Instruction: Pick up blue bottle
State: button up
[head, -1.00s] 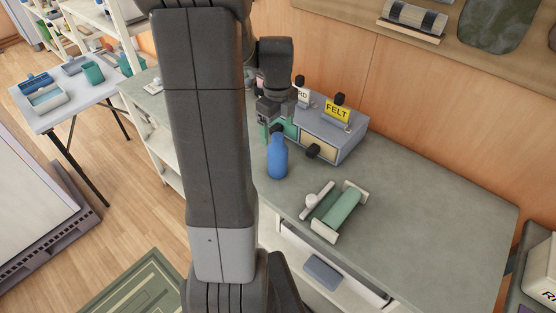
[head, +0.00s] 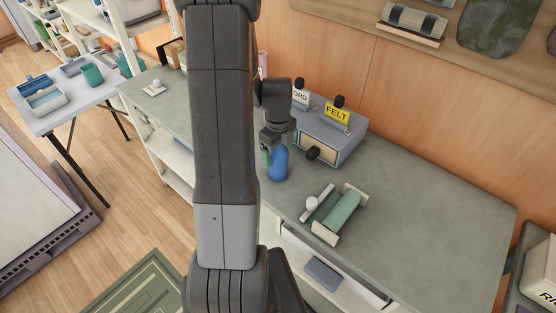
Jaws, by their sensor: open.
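The blue bottle (head: 278,166) stands upright on the grey counter (head: 430,215), in front of the drawer box. My gripper (head: 274,146) is at the top of the bottle, pointing down, and covers its neck from this view. The jaws are open. I cannot tell whether the fingers touch the bottle or stand around its neck. My arm hides the counter to the left of the bottle.
The grey drawer box (head: 348,143) with a yellow FELT label (head: 338,112) stands close behind the bottle. A green roller in a white frame (head: 340,215) lies to the right in front. The counter's right part is clear.

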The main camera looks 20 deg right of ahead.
jog(key=c, duration=1.3)
jog(key=shift+o, duration=0.2)
notch_tip(320, 180, up, 10)
jog(key=shift+r+b, duration=0.1)
jog(key=shift+b, duration=0.45)
